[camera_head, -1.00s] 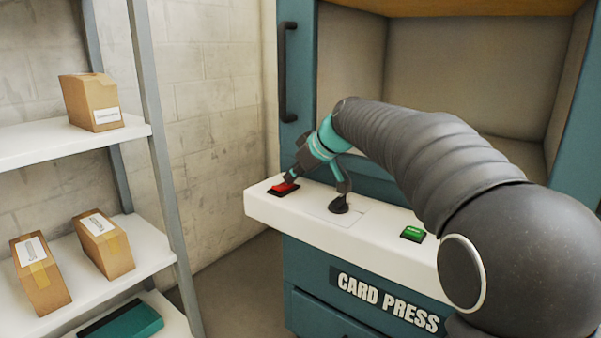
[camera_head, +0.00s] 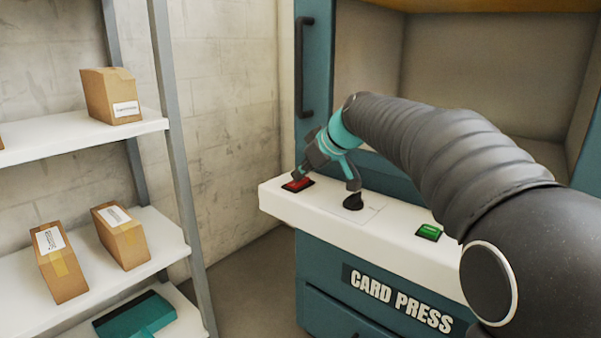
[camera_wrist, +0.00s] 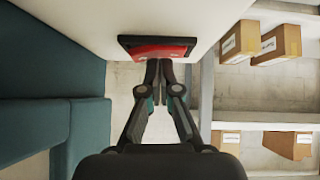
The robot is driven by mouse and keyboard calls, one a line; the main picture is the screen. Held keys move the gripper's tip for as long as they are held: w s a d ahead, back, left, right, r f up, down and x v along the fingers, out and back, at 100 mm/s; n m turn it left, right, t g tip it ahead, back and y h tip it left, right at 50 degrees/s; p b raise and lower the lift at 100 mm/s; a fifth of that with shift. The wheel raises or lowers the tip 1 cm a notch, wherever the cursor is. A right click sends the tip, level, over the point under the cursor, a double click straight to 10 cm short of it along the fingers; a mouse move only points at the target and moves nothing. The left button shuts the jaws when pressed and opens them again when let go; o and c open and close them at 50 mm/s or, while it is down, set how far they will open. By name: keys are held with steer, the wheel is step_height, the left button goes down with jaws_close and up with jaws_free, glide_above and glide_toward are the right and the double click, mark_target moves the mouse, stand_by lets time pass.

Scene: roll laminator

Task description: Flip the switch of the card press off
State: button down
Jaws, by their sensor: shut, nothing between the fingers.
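The card press is a teal cabinet with a white ledge (camera_head: 395,213). A red switch (camera_head: 299,185) in a dark frame sits at the ledge's left end, and a green switch (camera_head: 429,232) sits further right. My gripper (camera_head: 297,175) reaches down to the red switch. In the wrist view, my gripper's fingertips (camera_wrist: 159,66) are together and empty, right at the edge of the red switch (camera_wrist: 160,50) and partly covering it. I cannot tell whether they touch it, or which way the switch is tipped.
A dark rounded part (camera_head: 353,201) stands on the ledge under my wrist. A vertical black handle (camera_head: 303,66) is on the press's left frame. A shelf rack (camera_head: 168,125) with cardboard boxes (camera_head: 121,236) stands to the left. My arm crosses above the ledge's right part.

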steer(key=r+p, duration=0.2)
steer(key=r, duration=0.1)
steer(key=r+p, duration=0.1)
steer(key=r, duration=0.1)
steer(key=shift+s+a, duration=0.2)
steer(key=shift+s, duration=0.05)
steer(key=s+v, duration=0.1)
steer(key=v, duration=0.8)
steer(key=shift+f, duration=0.3)
steer(key=shift+w+d, duration=0.1)
steer(key=shift+d, duration=0.05)
steer(key=shift+w+d+r+t, duration=0.2)
steer(key=shift+w+d+t, duration=0.2)
steer(key=shift+d, duration=0.1)
steer(key=shift+f, duration=0.1)
glide_above(299, 184)
steer(key=d, duration=0.2)
steer(key=f, duration=0.6)
steer(key=shift+w+a+f, duration=0.25)
steer(key=shift+f, duration=0.05)
steer(key=f, duration=0.3)
steer(key=shift+w+f+b, duration=0.1)
steer(key=shift+w+b, duration=0.25)
steer(key=shift+b, duration=0.05)
steer(key=shift+d+f, duration=0.1)
steer(key=shift+f, duration=0.4)
